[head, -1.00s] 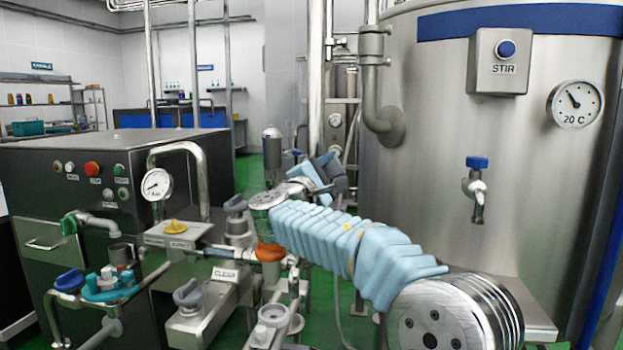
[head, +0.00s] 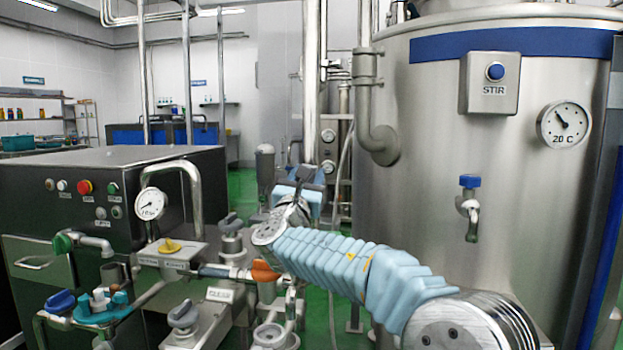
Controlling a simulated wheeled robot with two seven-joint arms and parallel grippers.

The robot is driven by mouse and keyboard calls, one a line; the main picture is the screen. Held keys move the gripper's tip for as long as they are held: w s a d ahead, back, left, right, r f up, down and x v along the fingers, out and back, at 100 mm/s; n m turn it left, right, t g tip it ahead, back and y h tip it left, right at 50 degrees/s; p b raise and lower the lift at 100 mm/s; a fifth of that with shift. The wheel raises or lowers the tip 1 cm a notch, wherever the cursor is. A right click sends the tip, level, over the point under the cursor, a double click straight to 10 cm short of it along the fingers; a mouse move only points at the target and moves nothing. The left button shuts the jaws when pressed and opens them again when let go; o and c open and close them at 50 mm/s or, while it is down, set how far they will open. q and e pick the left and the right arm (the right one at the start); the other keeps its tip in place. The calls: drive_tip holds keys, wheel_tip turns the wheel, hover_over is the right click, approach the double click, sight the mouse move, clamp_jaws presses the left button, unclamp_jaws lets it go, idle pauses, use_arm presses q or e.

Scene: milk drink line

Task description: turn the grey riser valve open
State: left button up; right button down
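Two grey valve handles show in the head view. One grey handle (head: 184,314) is low at the front beside the CLEAR label, and another grey handle (head: 231,223) stands behind it near the steel box. I cannot tell which is the riser valve. My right arm reaches in from the lower right in a light blue sleeve. Its gripper (head: 305,180), dark and pale blue, points away from me near the tall vertical pipe, right of both handles and apart from them in the picture. The wrist partly hides the gripper, so its fingers are unclear. My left gripper is out of view.
An orange handle (head: 264,271) sits just below my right wrist. A yellow knob (head: 169,246), a blue knob (head: 60,301) and a teal valve (head: 99,307) are at left. The steel tank (head: 430,150) with a blue-handled tap (head: 470,207) fills the right.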

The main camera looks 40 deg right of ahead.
drive_tip(key=shift+w+a+f+n+t+y, duration=0.1)
drive_tip(key=shift+w+a+n+t+y, duration=0.15)
drive_tip(key=shift+n, duration=0.35)
drive_tip(key=shift+w+a+f+n+t+y, duration=0.15)
drive_tip(key=shift+n+t, duration=0.2)
drive_tip(key=shift+n, duration=0.25)
drive_tip(key=c, duration=0.6)
unclamp_jaws()
drive_tip(key=shift+r, duration=0.15)
drive_tip(key=shift+c, duration=0.2)
drive_tip(key=b+v, duration=0.3)
drive_tip(key=v, duration=1)
drive_tip(key=shift+s+a+f, duration=0.2)
drive_tip(key=shift+s+a, duration=0.05)
